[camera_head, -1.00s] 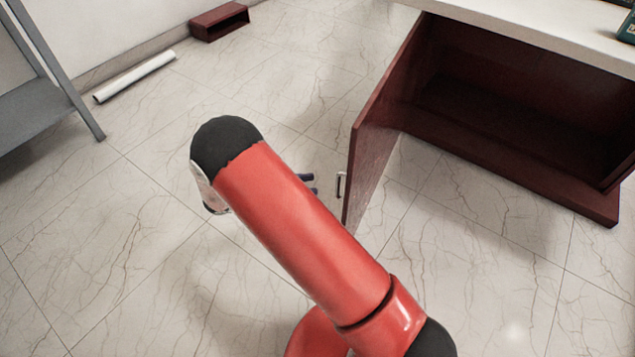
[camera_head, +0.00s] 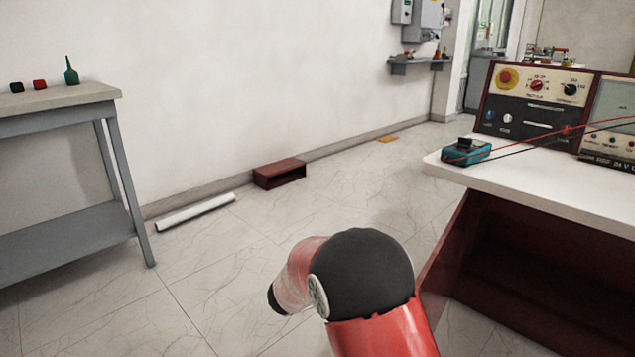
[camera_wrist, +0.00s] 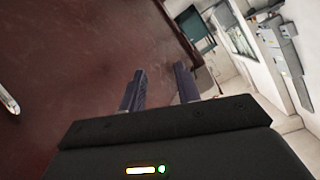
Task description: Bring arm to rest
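My gripper (camera_wrist: 160,84) shows in the wrist view with its two dark fingers apart and nothing between them. A dark red wooden panel (camera_wrist: 75,60) lies beyond the fingers, with a metal handle (camera_wrist: 8,98) at the left edge. I cannot tell how far the fingers are from the panel. In the head view my red arm with its black joint rises from the bottom middle, and my gripper is hidden there.
A white-topped bench (camera_head: 540,192) with an open red-brown cabinet stands at right, bearing a teal meter (camera_head: 467,151) and a control panel (camera_head: 535,110). A grey table (camera_head: 60,100) stands at left. A white tube (camera_head: 195,213) and a red box (camera_head: 280,173) lie on the floor by the wall.

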